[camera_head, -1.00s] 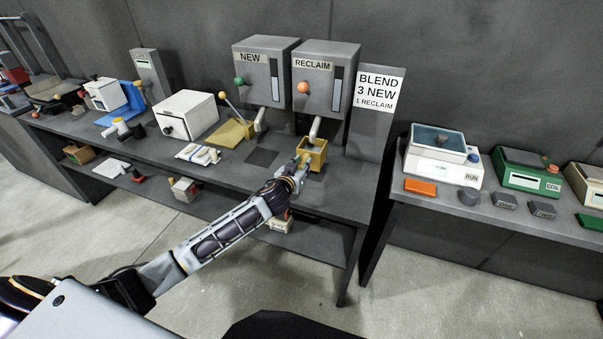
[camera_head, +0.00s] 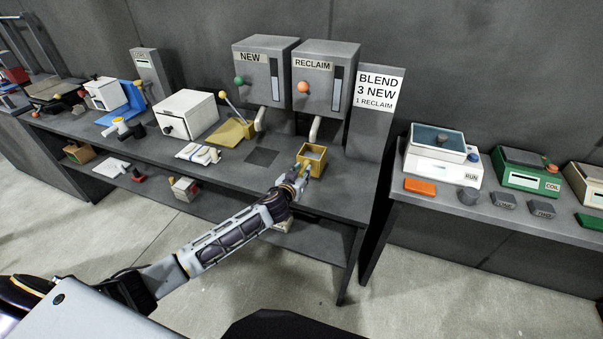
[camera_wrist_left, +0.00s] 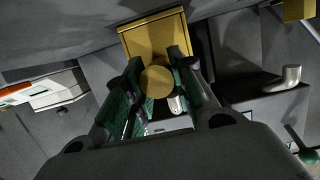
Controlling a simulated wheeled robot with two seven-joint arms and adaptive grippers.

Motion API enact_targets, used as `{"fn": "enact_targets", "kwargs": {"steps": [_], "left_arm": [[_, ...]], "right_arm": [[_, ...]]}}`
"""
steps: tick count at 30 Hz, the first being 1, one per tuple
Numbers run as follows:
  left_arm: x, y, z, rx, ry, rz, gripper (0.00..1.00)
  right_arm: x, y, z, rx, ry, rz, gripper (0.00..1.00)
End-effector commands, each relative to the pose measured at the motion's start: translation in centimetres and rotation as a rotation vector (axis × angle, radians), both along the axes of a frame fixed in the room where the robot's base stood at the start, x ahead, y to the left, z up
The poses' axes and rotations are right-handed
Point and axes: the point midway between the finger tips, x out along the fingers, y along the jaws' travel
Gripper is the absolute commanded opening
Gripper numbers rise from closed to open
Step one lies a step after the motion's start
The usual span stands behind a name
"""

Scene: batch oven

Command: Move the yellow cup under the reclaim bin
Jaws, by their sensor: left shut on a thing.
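The yellow cup (camera_head: 313,154) is a square, open-topped box at the front of the bench, below and slightly in front of the spout (camera_head: 315,128) of the grey RECLAIM bin (camera_head: 318,90). My left gripper (camera_head: 301,171) reaches in from the front and is shut on the cup's handle. In the left wrist view, the cup (camera_wrist_left: 150,36) is beyond the fingers, and its round handle knob (camera_wrist_left: 157,81) sits between the left gripper's green-padded fingers (camera_wrist_left: 160,88). I cannot tell whether the cup touches the bench. My right gripper is out of view.
The NEW bin (camera_head: 257,85) stands left of RECLAIM, with a dark square pad (camera_head: 262,156) in front. A yellow lever base (camera_head: 230,133) and white box (camera_head: 184,117) are further left. A BLEND sign (camera_head: 378,90) leans at right. A gap separates the right bench.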

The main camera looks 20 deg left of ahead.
Motion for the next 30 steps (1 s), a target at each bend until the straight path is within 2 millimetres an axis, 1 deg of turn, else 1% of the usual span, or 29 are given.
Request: {"fn": "enact_targets", "kwargs": {"steps": [6,7,11,22,27,30], "left_arm": [[0.03,0.02,-0.26,0.0,-0.001,0.0,0.0],[0.01,0.04,-0.26,0.0,0.0,0.001,0.29],[0.01,0.03,-0.22,0.0,0.0,0.001,0.46],[0.01,0.03,-0.18,0.0,0.0,0.0,0.47],[0.0,0.02,0.13,0.0,0.0,0.0,0.47],[-0.51,0.06,0.09,0.0,0.0,0.0,0.47]], "right_arm": [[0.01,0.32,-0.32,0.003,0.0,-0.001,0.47],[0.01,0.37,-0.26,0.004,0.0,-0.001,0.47],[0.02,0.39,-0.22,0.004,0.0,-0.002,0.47],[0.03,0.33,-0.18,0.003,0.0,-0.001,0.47],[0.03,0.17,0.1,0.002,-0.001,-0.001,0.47],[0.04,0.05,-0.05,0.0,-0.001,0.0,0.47]]}}
